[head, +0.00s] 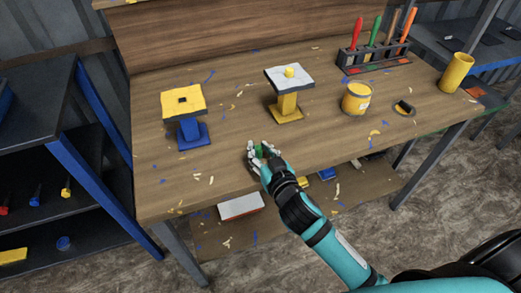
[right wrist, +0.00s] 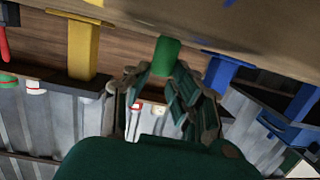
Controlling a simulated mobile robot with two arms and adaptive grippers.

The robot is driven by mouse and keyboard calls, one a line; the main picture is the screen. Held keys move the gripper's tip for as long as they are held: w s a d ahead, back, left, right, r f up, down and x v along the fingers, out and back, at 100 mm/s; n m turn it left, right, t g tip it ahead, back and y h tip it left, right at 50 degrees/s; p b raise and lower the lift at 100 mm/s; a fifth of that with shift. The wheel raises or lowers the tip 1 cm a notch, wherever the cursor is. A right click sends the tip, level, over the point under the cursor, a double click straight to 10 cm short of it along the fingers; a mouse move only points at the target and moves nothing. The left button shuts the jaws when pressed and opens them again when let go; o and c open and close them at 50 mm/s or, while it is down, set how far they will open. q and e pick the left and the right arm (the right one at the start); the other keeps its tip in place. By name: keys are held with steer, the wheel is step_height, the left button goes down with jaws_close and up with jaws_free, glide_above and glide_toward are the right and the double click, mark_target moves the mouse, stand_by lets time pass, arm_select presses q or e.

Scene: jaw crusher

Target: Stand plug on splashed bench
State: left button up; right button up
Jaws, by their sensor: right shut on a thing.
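The green plug (head: 258,153) is a small cylinder between the fingers of my right gripper (head: 263,151), near the bench's front edge. It also shows in the right wrist view (right wrist: 167,54), where my right gripper (right wrist: 168,88) is shut on it and the bench surface appears at the top. The plug's end is close to the surface; I cannot tell if it touches. The splashed bench (head: 228,178) is a wooden top with blue, yellow and white flecks. My left gripper is out of view.
A blue stand with a yellow top (head: 184,101) and a yellow stand with a white top (head: 291,77) are behind the gripper. A yellow tin (head: 356,98), a black ring (head: 404,107), a tool rack (head: 376,57) and a yellow cup (head: 457,73) are right. Bench front-left is mostly clear.

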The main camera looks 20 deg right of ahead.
steer(key=shift+f, duration=0.2)
steer(key=o, duration=0.9)
steer(key=shift+r, duration=0.1)
steer(key=shift+r, duration=0.2)
steer(key=shift+s+f, duration=0.1)
steer(key=shift+s, duration=0.25)
steer(key=b+v, duration=0.1)
steer(key=v, duration=1)
steer(key=shift+s, duration=0.15)
